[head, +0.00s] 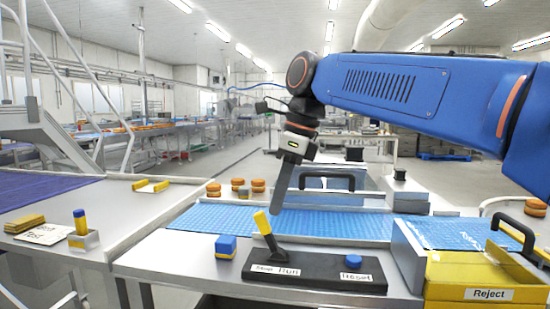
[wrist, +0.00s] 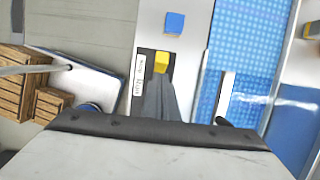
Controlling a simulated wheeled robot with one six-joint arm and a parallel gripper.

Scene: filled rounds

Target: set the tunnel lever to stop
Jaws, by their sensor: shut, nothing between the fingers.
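The lever (head: 262,224) has a yellow grip on a dark stem and leans to the left in the head view. It rises from a black base plate (head: 315,262) with white labels. One label (head: 276,270) reads "Run", with a smaller, hard-to-read word left of it; another (head: 355,277) reads "Reset". My gripper (head: 277,208) is shut and empty, pointing down just right of the yellow grip. In the wrist view the yellow grip (wrist: 161,62) shows just beyond my fingertips (wrist: 158,80); whether they touch it is unclear.
A blue knob (head: 353,261) stands on the base plate. A blue and yellow block (head: 226,246) lies left of it. A yellow Reject bin (head: 485,275) stands at right.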

